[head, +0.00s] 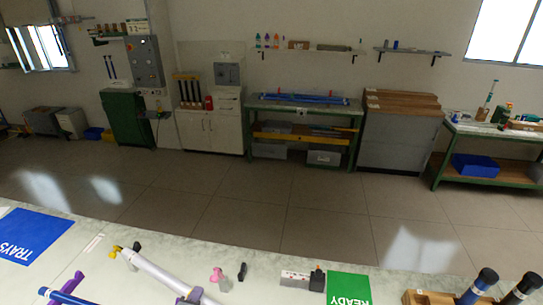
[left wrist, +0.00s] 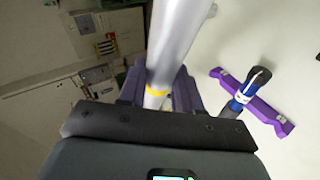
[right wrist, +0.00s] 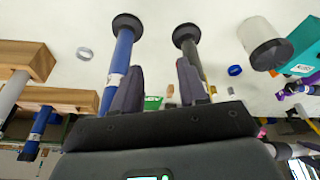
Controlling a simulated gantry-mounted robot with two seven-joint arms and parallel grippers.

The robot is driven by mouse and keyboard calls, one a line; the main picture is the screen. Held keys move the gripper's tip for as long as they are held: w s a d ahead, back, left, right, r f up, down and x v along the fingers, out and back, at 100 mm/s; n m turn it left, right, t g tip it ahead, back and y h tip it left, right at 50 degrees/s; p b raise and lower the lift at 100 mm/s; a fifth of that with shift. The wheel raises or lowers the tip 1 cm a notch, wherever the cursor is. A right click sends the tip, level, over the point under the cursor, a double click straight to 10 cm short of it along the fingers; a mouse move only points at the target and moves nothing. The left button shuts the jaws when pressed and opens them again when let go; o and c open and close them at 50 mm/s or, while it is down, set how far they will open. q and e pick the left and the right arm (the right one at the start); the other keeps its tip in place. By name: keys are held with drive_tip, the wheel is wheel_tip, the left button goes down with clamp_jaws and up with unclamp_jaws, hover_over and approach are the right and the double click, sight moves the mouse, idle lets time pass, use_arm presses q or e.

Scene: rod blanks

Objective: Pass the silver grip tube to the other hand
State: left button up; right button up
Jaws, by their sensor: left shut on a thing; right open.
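My left gripper (head: 189,298) shows as purple fingers at the bottom edge. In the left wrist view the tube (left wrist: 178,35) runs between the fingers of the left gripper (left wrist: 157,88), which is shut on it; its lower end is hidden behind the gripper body. My right gripper (right wrist: 157,82) is open, its fingers apart with no tube between them. It is out of the head view.
A purple cradle (left wrist: 267,112) with a blue tube is beside the held tube. Blue TRAYS (head: 30,235) and green READY (head: 348,289) mats lie on the bench. A wooden rack (head: 425,298) and dark-capped tubes (head: 480,284) stand right. Blue (right wrist: 119,55) and dark (right wrist: 190,55) tubes stand near the right fingers.

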use_arm(q)
drive_tip(key=s+r+p, duration=0.5)
drive_tip(key=r+p, duration=0.3)
drive_tip(key=p, duration=0.2)
drive_tip(key=s+r+p, duration=0.4)
drive_tip(key=r+p, duration=0.4)
drive_tip(key=p, duration=0.1)
drive_tip(key=w+d+r+m+g+h, duration=0.2)
drive_tip(key=d+r+m+h, duration=0.5)
drive_tip(key=d+r, duration=0.8)
wheel_tip(320, 180, up, 4)
drive_tip(key=shift+w+f, duration=0.25)
drive_tip(key=shift+w, duration=0.15)
